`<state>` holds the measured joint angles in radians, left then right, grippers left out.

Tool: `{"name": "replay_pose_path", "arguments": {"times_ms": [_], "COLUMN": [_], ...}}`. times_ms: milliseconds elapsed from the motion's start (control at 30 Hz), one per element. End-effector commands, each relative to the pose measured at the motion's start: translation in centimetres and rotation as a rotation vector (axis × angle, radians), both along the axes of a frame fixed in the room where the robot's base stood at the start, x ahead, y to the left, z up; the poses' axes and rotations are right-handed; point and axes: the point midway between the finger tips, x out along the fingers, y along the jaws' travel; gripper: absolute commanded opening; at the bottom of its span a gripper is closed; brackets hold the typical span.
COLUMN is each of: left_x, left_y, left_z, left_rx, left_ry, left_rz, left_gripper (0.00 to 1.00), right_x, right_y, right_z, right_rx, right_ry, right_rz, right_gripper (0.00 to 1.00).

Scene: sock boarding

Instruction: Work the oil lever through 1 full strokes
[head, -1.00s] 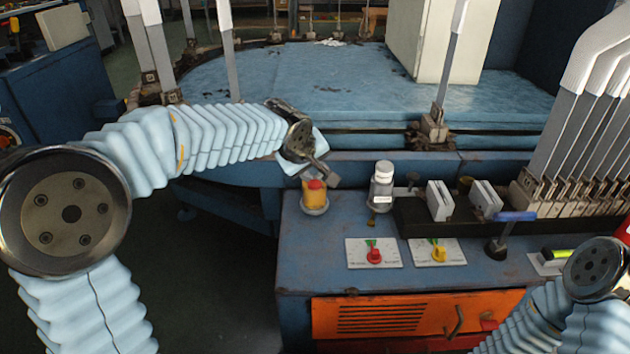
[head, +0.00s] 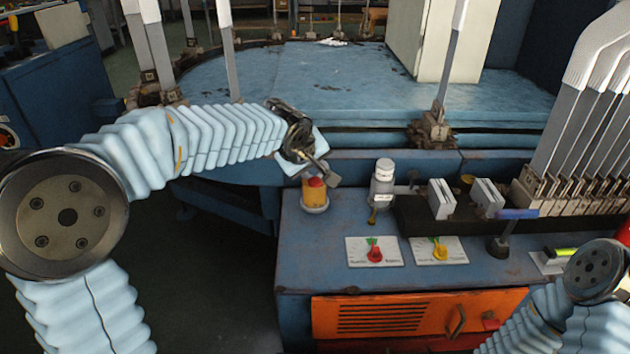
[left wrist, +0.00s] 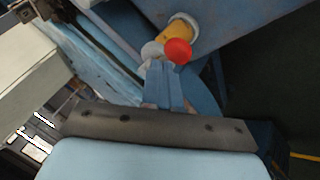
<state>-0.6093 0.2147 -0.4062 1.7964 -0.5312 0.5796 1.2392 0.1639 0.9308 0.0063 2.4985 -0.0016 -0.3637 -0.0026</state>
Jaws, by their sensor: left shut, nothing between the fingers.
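A lever with a blue handle (head: 516,214) stands on a dark base at the right of the blue bench top; I cannot tell for certain that it is the oil lever. A yellow cylinder with a red rounded top (head: 315,192) sits on a pale round base at the bench's left edge; it also shows in the left wrist view (left wrist: 178,50). My left gripper (head: 334,180) is shut and empty beside and slightly above the red top, with its fingertips close to it in the left wrist view (left wrist: 163,68); contact is unclear. My right gripper is out of view; only its arm shows.
A grey bottle (head: 383,180) stands right of the yellow cylinder. Plates with a red knob (head: 375,254) and a yellow knob (head: 439,252) lie in front. A black rail (head: 412,215) holds pale blocks. The large blue round table (head: 340,85) lies behind.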

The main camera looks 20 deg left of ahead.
Motion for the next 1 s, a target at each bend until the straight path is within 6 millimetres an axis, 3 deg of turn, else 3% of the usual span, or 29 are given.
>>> {"name": "replay_pose_path", "arguments": {"times_ms": [1000], "left_x": [-0.09], "left_y": [-0.04], "left_z": [-0.75], "left_rx": [-0.001], "left_ry": [-0.001], "left_rz": [0.000], "left_gripper": [0.00], "right_x": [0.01], "right_y": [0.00], "right_z": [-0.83], "right_rx": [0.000], "right_ry": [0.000], "right_rz": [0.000], "right_gripper": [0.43]}}
